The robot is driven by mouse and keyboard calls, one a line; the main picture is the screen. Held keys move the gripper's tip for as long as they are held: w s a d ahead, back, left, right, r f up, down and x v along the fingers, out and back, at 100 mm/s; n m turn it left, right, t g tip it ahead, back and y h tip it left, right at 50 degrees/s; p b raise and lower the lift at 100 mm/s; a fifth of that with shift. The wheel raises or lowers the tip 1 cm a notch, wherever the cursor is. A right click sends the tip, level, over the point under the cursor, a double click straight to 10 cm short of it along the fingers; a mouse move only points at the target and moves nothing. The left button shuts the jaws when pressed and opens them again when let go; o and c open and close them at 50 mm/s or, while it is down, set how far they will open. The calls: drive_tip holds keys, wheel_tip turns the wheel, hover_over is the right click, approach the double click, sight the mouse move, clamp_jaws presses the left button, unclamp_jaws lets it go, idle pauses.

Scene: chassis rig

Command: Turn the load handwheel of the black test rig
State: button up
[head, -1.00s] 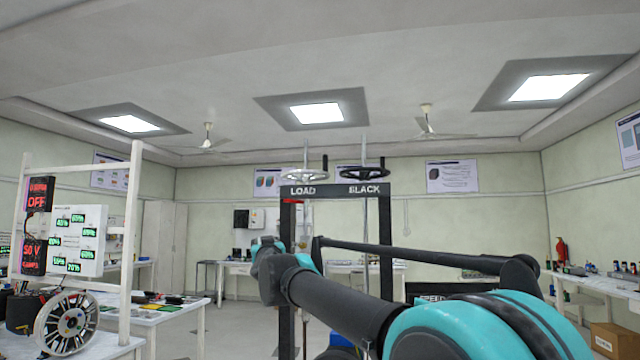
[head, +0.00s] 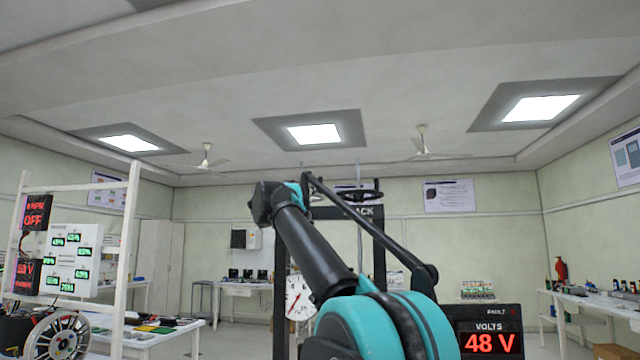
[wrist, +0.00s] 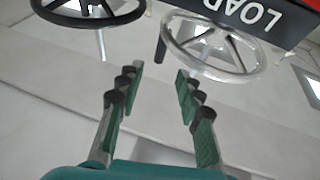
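The black test rig (head: 378,250) stands ahead in the head view, its top beam lettered and mostly covered by my arm. In the wrist view the beam (wrist: 290,22) reads LOAD. A pale, spoked handwheel (wrist: 211,46) with a dark upright handle (wrist: 161,50) is beside that word. A black handwheel (wrist: 90,12) is at the upper left there; it also shows above the beam in the head view (head: 365,197). My gripper (wrist: 157,76) is open and empty, its fingers pointing towards the pale wheel, apart from it. In the head view my arm hides most of the pale wheel.
A red 48 V display (head: 490,342) stands at the lower right. A round dial (head: 298,298) is near the rig's left post. A white frame with meters (head: 75,250) is at left. Workbenches line the walls; a bench (head: 605,308) is at right.

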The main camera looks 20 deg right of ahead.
drive_tip(key=x, duration=1)
drive_tip(key=shift+w+d+r, duration=0.2)
drive_tip(key=shift+d, duration=0.05)
clamp_jaws()
